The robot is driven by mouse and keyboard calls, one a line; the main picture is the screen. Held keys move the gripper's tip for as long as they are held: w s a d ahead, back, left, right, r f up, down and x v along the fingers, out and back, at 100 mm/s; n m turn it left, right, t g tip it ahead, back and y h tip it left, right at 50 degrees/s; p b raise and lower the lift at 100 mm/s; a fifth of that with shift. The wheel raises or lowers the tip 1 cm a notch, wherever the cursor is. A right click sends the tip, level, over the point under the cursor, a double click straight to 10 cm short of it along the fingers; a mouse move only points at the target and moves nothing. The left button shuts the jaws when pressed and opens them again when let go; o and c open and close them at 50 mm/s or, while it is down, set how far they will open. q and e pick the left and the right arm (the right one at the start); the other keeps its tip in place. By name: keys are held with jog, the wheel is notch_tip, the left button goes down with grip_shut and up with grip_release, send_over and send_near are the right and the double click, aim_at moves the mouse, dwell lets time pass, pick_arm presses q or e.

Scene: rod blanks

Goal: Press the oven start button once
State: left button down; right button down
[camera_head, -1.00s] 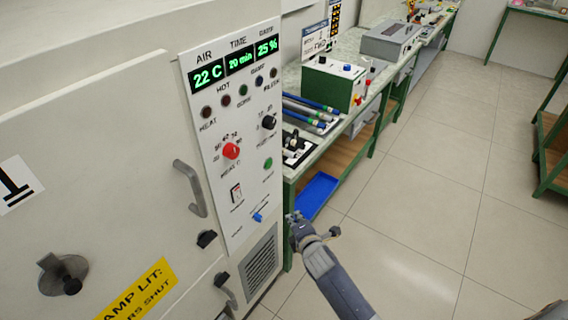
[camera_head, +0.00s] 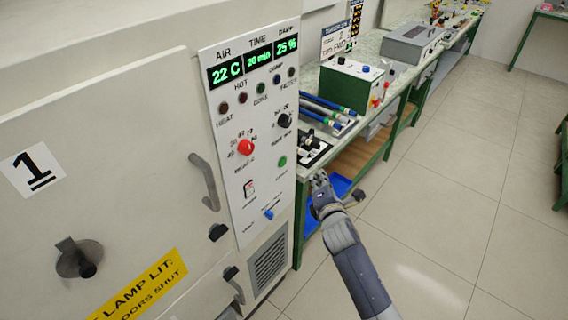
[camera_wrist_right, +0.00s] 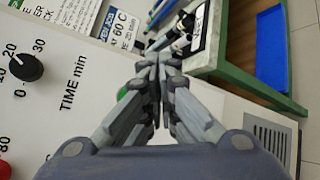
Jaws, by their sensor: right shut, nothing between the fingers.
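The oven's white control panel (camera_head: 262,185) stands upright left of centre in the head view, with lit displays reading 22 C, 20 min and 25 %. A green round button (camera_head: 282,161) sits low on its right side; its label is too small to read. In the right wrist view a green button (camera_wrist_right: 122,93) shows partly, hidden behind a finger. My right gripper (camera_head: 319,178) is shut and empty, right of the panel and a little below the green button in the picture. Its closed fingertips (camera_wrist_right: 160,65) fill the middle of the wrist view. My left gripper is not in view.
A red knob (camera_head: 245,147), a black knob (camera_head: 284,120), a rocker switch (camera_head: 249,188) and a blue slider (camera_head: 268,214) share the panel. A grey door handle (camera_head: 205,182) juts out left of it. A green-framed bench (camera_head: 340,150) stands close behind my gripper. The floor at right is clear.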

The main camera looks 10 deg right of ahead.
aim_at(283, 162)
jog(key=w+a+b, duration=0.4)
jog(key=w+a, duration=0.1)
jog(key=w, duration=0.1)
jog(key=shift+w, duration=0.25)
jog(key=shift+w+a, duration=0.1)
jog(key=shift+a, duration=0.05)
dwell(1.2)
jog(key=shift+w+a, duration=0.2)
jog(key=shift+w, duration=0.05)
jog(key=shift+w+a+b, duration=0.25)
jog(key=shift+w+b, duration=0.05)
dwell(0.8)
jog(key=shift+s+d+p, duration=0.5)
jog(key=shift+s+p, duration=0.2)
jog(key=shift+p, duration=0.05)
